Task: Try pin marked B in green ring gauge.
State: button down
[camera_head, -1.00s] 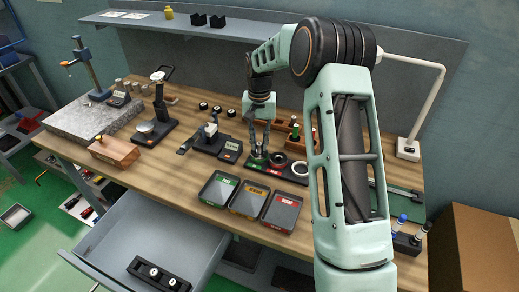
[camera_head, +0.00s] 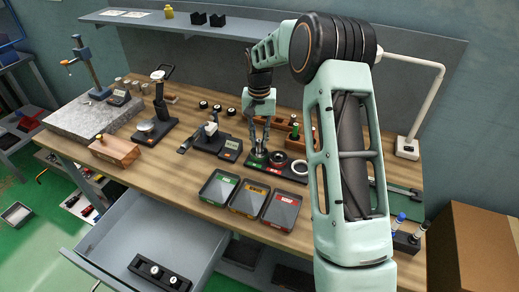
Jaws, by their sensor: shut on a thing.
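The green ring gauge (camera_head: 257,159) sits at the left end of a dark tray on the bench, beside a red-marked ring gauge (camera_head: 277,160). My gripper (camera_head: 259,144) points down right over the green ring gauge. Its fingers are shut on a pin, which is mostly hidden between them. The mark on the pin cannot be read. I cannot tell how far the pin's lower end stands in the ring's bore, or whether it touches the rim.
Green, yellow and red bins (camera_head: 219,188) stand in front of the gauges. A digital instrument (camera_head: 230,150) is close on the left. A wooden rack (camera_head: 296,130) with pins stands behind at right. An open drawer (camera_head: 150,235) juts out at front left.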

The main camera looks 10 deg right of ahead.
aim_at(260, 140)
jog(key=shift+r+p, duration=0.6)
jog(key=shift+r, duration=0.45)
jog(key=shift+r+p, duration=1.65)
jog(key=shift+r, duration=0.9)
jog(key=shift+f, duration=0.1)
